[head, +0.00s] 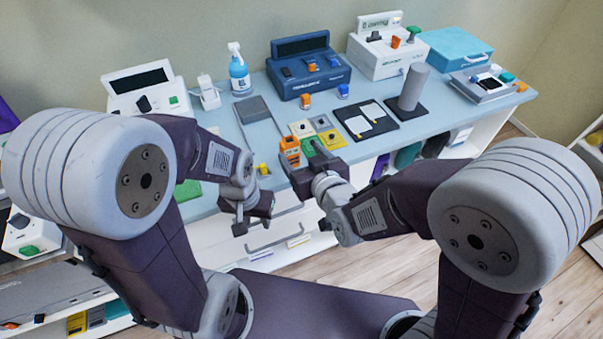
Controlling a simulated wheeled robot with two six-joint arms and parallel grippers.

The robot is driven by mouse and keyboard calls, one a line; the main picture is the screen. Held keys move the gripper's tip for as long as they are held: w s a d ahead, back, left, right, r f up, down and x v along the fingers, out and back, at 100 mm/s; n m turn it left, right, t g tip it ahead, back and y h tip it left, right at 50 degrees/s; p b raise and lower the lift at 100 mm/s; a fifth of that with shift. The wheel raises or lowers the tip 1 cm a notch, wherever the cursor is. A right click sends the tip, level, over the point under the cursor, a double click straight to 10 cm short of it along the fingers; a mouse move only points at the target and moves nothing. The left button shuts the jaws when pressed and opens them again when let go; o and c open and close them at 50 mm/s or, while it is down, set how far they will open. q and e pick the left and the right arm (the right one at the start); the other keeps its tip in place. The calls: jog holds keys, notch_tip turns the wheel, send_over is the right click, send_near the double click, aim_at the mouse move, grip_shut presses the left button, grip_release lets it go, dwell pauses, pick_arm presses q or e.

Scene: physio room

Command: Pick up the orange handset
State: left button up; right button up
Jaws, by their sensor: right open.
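An orange handset (290,149) with small dark marks stands near the front edge of the light blue counter. My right gripper (302,160) is open, right beside the handset on its near right side. Its fingers partly hide the handset's lower part and a green piece beside it. I cannot tell whether a finger touches the handset. My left gripper (254,222) hangs in front of the counter, left of the right one, with nothing visible in it. Its jaw opening is too unclear to judge.
Behind the handset lie small coloured pads (319,123) and a black board (366,119) with white cards. A grey cylinder (412,87) stands to the right. A blue device (309,70), a white device (386,52) and a spray bottle (239,73) line the back. Drawers (277,237) are below.

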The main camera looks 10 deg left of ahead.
aim_at(291, 150)
jog(key=shift+s+a+f, duration=0.35)
jog(key=shift+s+a, duration=0.05)
jog(key=shift+a, duration=0.15)
jog(key=shift+r, duration=0.1)
jog(key=x, duration=0.3)
jog(key=shift+w, duration=0.2)
jog(key=shift+w+a, duration=0.3)
jog(key=x, duration=0.5)
jog(key=shift+w, duration=0.1)
jog(key=shift+d, duration=0.15)
jog(key=shift+c, duration=1.2)
grip_shut()
pick_arm(q)
jog(key=shift+r+p, duration=0.85)
jog(key=shift+p, duration=0.25)
pick_arm(e)
jog(key=s+d+r, duration=0.4)
jog(key=d+r, duration=0.6)
jog(key=r, duration=0.1)
jog(key=shift+s+d, duration=0.3)
jog(key=shift+d, duration=0.05)
